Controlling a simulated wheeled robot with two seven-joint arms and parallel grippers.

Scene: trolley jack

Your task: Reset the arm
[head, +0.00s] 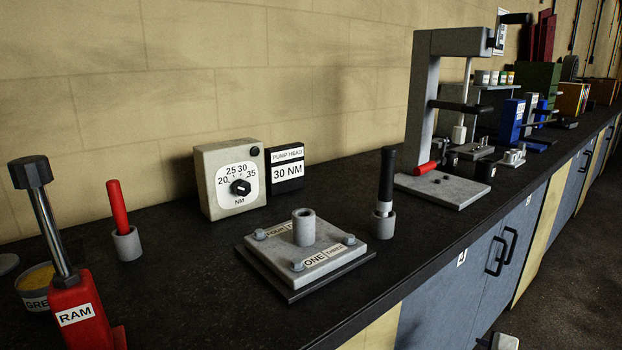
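The task names an arm, and no thing in the head view is labelled so. My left gripper is not in view. A small pale and black part at the bottom edge, right of centre, may belong to my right arm. Its fingers cannot be made out. On the bench (180,290) a red block marked RAM (85,318) holds a tilted steel rod with a black head. A grey plate (310,255) with a central collar and several corner bolts lies in the middle. A black-handled tool (386,185) stands upright in a grey holder.
A dial box (231,180) points near 30 beside a sign reading 30 NM (287,172). A red rod (118,208) stands in a grey cup at left, near a grease tin (36,285). A tall grey press (424,110) stands farther right. Bare bench lies left of the plate.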

